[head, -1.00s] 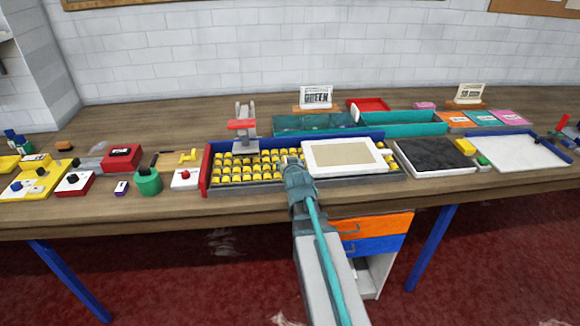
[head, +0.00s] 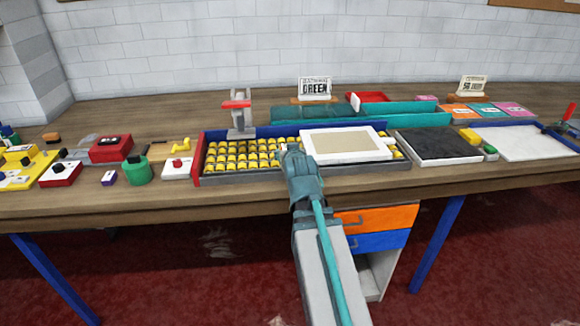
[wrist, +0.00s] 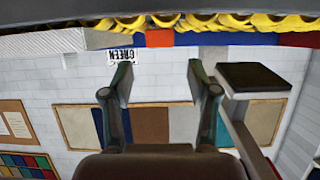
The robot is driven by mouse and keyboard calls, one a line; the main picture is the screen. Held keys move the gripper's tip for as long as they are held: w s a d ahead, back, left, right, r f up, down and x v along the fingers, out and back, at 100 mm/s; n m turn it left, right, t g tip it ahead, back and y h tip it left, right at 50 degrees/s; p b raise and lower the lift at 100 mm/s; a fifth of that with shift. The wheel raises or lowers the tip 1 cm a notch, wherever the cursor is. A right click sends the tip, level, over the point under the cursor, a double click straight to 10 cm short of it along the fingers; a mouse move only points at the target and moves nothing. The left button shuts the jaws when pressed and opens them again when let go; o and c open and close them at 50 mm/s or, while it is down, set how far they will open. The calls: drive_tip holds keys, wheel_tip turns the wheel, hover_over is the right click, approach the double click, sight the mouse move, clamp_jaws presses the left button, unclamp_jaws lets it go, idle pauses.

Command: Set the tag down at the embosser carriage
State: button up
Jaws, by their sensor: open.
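My gripper (head: 289,150) is over the front of the yellow-keyed tray (head: 215,166), left of a white panel with a beige centre (head: 350,143). In the wrist view my gripper (wrist: 160,76) has its two fingers spread, with nothing visible between them. A grey post with a red crossbar (head: 236,104) stands behind the tray's left part; I cannot tell surely whether it is the embosser. Flat orange, teal and pink pieces (head: 512,108) lie at the back right; I cannot tell whether one is the tag.
A black pad (head: 437,147) and a white board (head: 515,144) lie on the right. Red, green and yellow boxes crowd the left, including a green pot (head: 137,172). Teal troughs (head: 400,118) and a "GREEN" sign (head: 316,88) stand behind. The front table strip is mostly clear.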

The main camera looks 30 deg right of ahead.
drive_tip(key=shift+s+a+b, duration=0.3)
drive_tip(key=shift+s+b, duration=0.35)
drive_tip(key=shift+b, duration=1.9)
drive_tip(key=shift+o, duration=0.5)
drive_tip(key=shift+s+r, duration=0.15)
drive_tip(key=shift+r, duration=0.1)
